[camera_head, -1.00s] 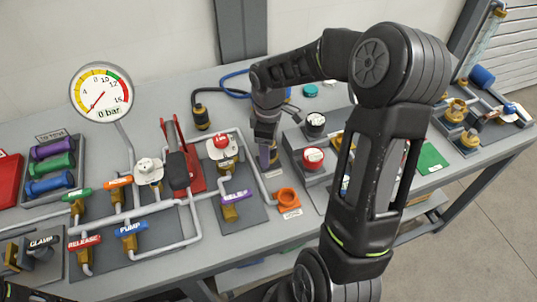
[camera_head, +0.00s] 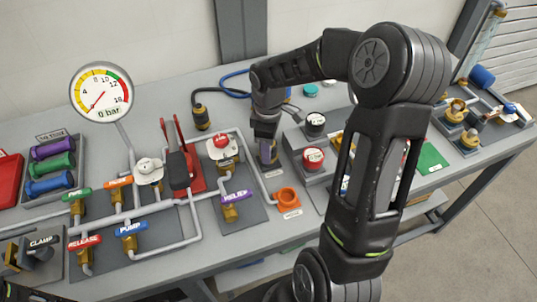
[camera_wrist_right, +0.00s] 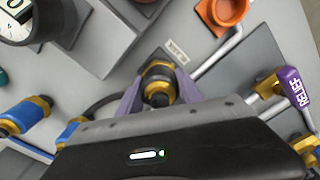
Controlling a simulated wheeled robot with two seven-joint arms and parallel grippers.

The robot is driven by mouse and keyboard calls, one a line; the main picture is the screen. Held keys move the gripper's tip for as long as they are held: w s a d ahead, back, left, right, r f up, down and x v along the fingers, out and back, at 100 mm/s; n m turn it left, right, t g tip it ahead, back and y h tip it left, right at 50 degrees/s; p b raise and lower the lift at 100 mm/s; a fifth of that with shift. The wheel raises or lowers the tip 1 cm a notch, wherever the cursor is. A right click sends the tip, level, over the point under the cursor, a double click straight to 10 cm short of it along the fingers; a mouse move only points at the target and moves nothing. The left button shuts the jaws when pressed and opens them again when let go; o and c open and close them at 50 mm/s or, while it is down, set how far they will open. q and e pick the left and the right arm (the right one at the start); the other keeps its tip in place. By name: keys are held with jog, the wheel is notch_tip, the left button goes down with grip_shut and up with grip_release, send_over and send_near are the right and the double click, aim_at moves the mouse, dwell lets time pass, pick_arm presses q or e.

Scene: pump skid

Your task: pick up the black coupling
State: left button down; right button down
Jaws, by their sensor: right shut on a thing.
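The black coupling (camera_wrist_right: 158,84), dark with brass-coloured bands, sits between the two purple fingers of my right gripper (camera_wrist_right: 160,90) in the right wrist view. The fingers are shut on its sides. In the head view my right gripper (camera_head: 267,150) points down at the bench between the relief valve and the grey block. There the coupling is mostly hidden by the fingers. I cannot tell whether it is lifted clear of its seat. My left gripper is not in view.
The purple relief handle (camera_head: 235,196) and its piping stand left of the gripper. A grey block with a red-topped knob (camera_head: 313,158) stands close on the right. An orange socket (camera_head: 287,197) lies in front. Another black and brass hose fitting (camera_head: 201,116) stands behind left.

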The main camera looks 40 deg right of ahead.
notch_tip(320, 180, up, 10)
jog(key=shift+b, duration=0.7)
dwell(0.5)
